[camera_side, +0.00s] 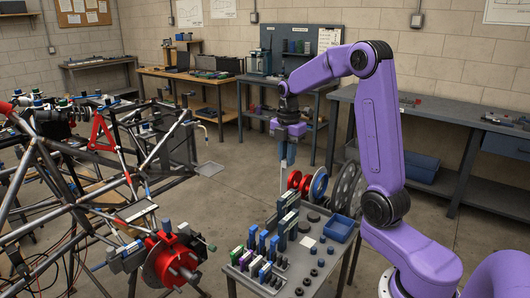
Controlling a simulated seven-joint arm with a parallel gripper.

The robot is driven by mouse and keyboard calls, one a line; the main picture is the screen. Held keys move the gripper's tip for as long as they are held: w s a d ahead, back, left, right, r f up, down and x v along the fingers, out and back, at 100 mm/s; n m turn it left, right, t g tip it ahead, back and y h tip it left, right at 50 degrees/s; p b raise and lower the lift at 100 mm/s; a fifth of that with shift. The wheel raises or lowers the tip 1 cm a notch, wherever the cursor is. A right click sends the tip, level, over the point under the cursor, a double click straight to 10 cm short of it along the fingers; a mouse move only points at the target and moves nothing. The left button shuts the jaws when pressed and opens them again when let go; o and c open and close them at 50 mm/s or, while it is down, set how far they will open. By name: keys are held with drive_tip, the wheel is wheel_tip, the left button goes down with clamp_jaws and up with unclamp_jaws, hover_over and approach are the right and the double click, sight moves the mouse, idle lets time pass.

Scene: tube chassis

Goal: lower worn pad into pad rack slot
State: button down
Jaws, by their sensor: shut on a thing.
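My gripper (287,162) points straight down above the back of the small cart at the centre. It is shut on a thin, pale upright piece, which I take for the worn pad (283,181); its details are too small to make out. The pad rack (262,272) is on the cart top, with several upright pieces with green, white, blue and purple parts standing in and around it. The held piece hangs above the taller upright pieces at the back of this group. The picture does not show clearly which slot lies below it.
Red and blue discs (318,186) and a grey wheel (347,188) stand behind the cart. A blue bin (339,228) and dark round parts sit on the cart's right side. The tube chassis (75,185) with a red brake disc (172,262) fills the left.

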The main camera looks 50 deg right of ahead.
wheel_tip(320, 180, down, 28)
drive_tip(key=shift+s+d+r, duration=0.15)
drive_tip(key=shift+s+r, duration=0.1)
drive_tip(key=shift+s, duration=0.1)
idle(0.3)
drive_tip(key=shift+f, duration=0.3)
idle(1.0)
drive_tip(key=shift+f, duration=1.25)
idle(0.8)
drive_tip(key=shift+f, duration=1.2)
drive_tip(key=c, duration=0.9)
unclamp_jaws()
drive_tip(key=shift+c, duration=0.2)
drive_tip(key=shift+r, duration=0.15)
